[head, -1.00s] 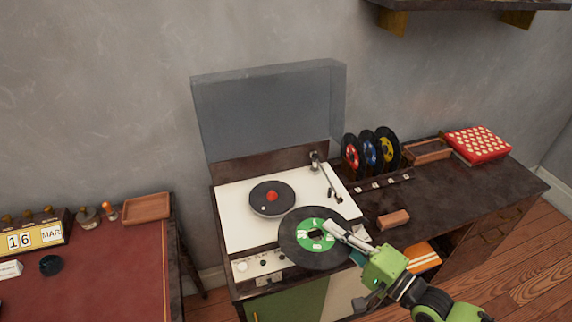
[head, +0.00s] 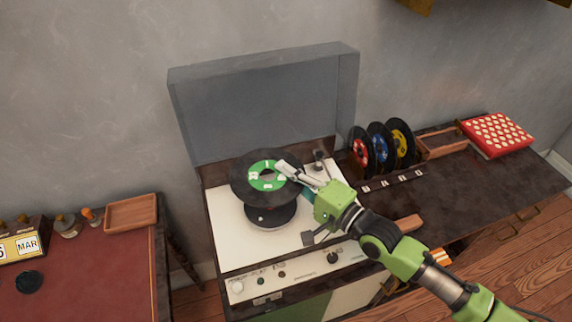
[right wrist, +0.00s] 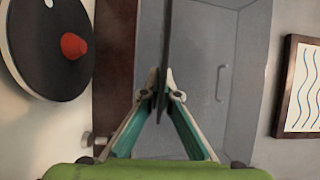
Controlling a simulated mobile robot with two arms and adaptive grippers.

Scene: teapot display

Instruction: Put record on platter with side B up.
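A black record with a green label (head: 250,185) is held above the turntable's dark platter (head: 270,219), apart from it. The label faces up toward the head camera; its white marks are too small to read as a side. My right gripper (head: 284,168) is shut on the record's right part, one finger reaching over onto the label. In the right wrist view the record (right wrist: 168,38) is edge-on between the fingertips (right wrist: 161,97), with the platter (right wrist: 35,50) and its red centre piece (right wrist: 74,46) at the left. My left gripper is out of view.
The clear lid (head: 265,105) stands open behind the player. The tonearm (head: 320,160) is at the platter's right. Several records stand in a rack (head: 395,182) to the right, near a wooden tray (head: 445,146) and a red patterned box (head: 497,135). A red-topped desk (head: 110,270) is at left.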

